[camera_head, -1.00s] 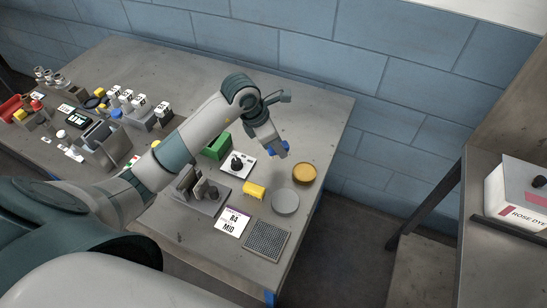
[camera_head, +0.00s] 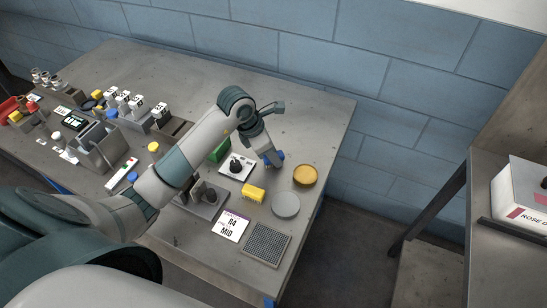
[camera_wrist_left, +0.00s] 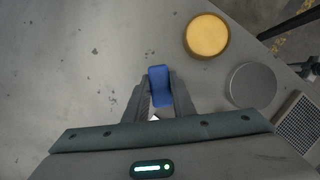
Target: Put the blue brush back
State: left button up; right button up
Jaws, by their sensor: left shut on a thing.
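The blue brush (camera_head: 276,157) shows as a small blue block at the tips of my left gripper (camera_head: 269,160). In the left wrist view the blue brush (camera_wrist_left: 159,86) sits between the two fingers of the left gripper (camera_wrist_left: 159,98), which is shut on it. The gripper is over the far right part of the table (camera_head: 320,118), beside the yellow round dish (camera_head: 305,175). I cannot tell whether the brush touches the table. My right gripper is not in view.
Near the gripper are a grey round disc (camera_head: 285,204), a yellow block (camera_head: 253,192), a white plate with a black knob (camera_head: 236,166), a green block (camera_head: 220,150) and a mesh pad (camera_head: 267,244). The table behind the gripper is clear. A white dye box (camera_head: 520,192) stands far right.

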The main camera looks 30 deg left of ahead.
pick_arm(q)
jog(key=shift+f, duration=0.1)
jog(key=o, duration=1)
jog(key=shift+c, duration=0.2)
jog(key=shift+a+r, duration=0.1)
jog(key=shift+r, duration=0.25)
jog(key=b+v, duration=0.2)
jog(key=v, duration=0.9)
jog(key=shift+s+r+b, duration=0.15)
jog(key=shift+r+b, duration=0.1)
jog(key=shift+b, duration=0.05)
jog(key=shift+a, duration=0.15)
